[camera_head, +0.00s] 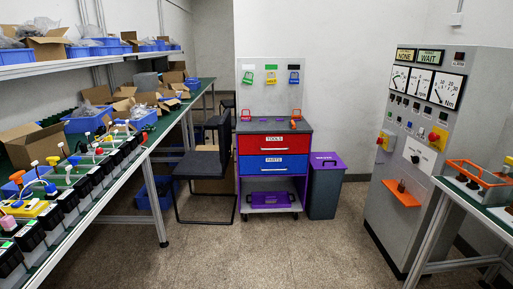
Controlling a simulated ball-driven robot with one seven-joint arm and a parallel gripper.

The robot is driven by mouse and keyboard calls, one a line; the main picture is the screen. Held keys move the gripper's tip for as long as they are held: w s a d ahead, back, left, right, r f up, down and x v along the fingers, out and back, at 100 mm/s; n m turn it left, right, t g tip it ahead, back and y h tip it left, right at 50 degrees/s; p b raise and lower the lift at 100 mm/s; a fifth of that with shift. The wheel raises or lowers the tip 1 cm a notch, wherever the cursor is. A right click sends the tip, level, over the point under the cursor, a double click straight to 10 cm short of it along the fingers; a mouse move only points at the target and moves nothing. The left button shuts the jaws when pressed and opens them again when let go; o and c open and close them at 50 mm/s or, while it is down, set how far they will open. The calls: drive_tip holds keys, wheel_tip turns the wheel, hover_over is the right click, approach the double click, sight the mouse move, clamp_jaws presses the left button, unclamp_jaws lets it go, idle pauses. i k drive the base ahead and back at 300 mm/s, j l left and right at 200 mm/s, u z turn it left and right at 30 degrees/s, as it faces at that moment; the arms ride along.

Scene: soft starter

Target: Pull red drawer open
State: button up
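The red drawer (274,144) is labelled "TOOLS" and is the upper drawer of a small wheeled cabinet at the back centre of the room. Its front looks flush with the cabinet, so it appears shut. A thin pale handle strip runs along its front. Below it is a blue drawer (274,165) labelled "PARTS", which also appears shut. My gripper and arm are not in view.
A purple-lidded bin (325,186) stands right of the cabinet, and a black chair (207,172) stands left. A long workbench (150,150) lines the left. A grey control panel (425,135) and a bench (440,215) stand right. The middle floor (275,250) is clear.

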sight(290, 143)
drive_tip(key=i, duration=1.9)
drive_tip(key=i+l+u, duration=0.1)
drive_tip(key=i+u, duration=0.15)
drive_tip(key=i, duration=0.3)
drive_tip(key=i+l+u, duration=0.3)
drive_tip(key=i, duration=0.25)
drive_tip(key=i+l+u, duration=0.25)
drive_tip(key=i, duration=0.3)
drive_tip(key=i+l+u, duration=0.25)
drive_tip(key=i+l, duration=0.15)
drive_tip(key=i, duration=0.1)
